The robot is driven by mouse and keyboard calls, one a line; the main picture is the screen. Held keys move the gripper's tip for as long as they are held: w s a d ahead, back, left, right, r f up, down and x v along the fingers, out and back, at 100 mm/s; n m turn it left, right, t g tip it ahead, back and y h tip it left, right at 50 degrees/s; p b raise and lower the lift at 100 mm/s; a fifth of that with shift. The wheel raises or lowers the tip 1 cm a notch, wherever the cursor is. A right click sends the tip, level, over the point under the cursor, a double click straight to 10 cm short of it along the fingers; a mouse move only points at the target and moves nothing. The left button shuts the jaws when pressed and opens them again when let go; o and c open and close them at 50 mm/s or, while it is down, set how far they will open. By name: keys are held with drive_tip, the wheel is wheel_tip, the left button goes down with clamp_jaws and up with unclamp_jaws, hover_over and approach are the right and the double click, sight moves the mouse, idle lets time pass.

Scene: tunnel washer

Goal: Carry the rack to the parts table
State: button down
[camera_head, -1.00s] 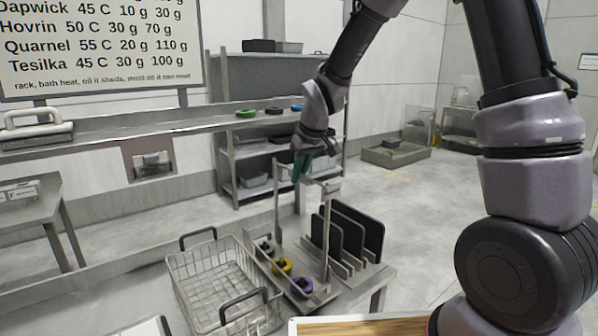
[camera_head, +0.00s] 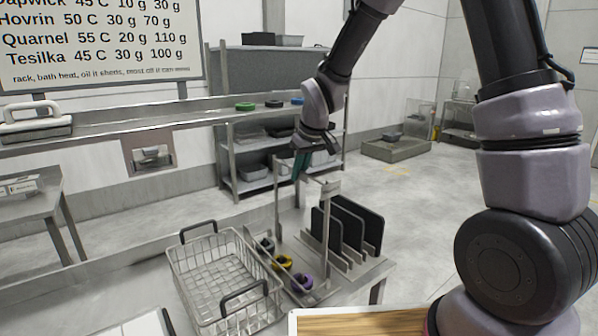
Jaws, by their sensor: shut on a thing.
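My gripper (camera_head: 302,165) has teal fingers. It is shut at the top of a tall metal handle, between the handle's two upright posts. The handle belongs to a grey metal rack (camera_head: 327,240). Its posts come down among the slotted base and a tray-like strip. Several black plates (camera_head: 358,222) stand upright in slots on the right. Black, yellow (camera_head: 283,262) and purple (camera_head: 301,282) rings lie along the left. I cannot tell whether the rack's base touches the surface beneath. Which table is the parts table is not clear.
A wire basket (camera_head: 178,262) with two black handles stands left of the rack. A wooden-topped surface (camera_head: 350,322) is at the front. A shelf unit (camera_head: 226,150) stands behind, and a rail (camera_head: 170,121) with coloured rings runs across. Open floor (camera_head: 420,215) lies to the right.

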drive_tip(key=c, duration=1.4)
unclamp_jaws()
drive_tip(key=o, duration=0.5)
drive_tip(key=shift+o, duration=0.2)
drive_tip(key=shift+f, duration=0.2)
drive_tip(key=v, duration=1)
drive_tip(key=shift+d+r, duration=0.1)
drive_tip(key=shift+r, duration=0.15)
drive_tip(key=shift+s+d+r, duration=0.15)
drive_tip(key=shift+d+r, duration=0.05)
drive_tip(key=shift+r, duration=0.1)
drive_tip(key=s+d+r+m+t, duration=0.1)
drive_tip(key=s+d+r+m, duration=0.4)
drive_tip(key=s+d, duration=0.4)
drive_tip(key=s+d+r+m+t, duration=0.2)
drive_tip(key=s+d+r+m, duration=0.4)
drive_tip(key=s+d, duration=0.3)
drive_tip(key=shift+d+r+t, duration=0.3)
drive_tip(key=shift+d+r, duration=0.05)
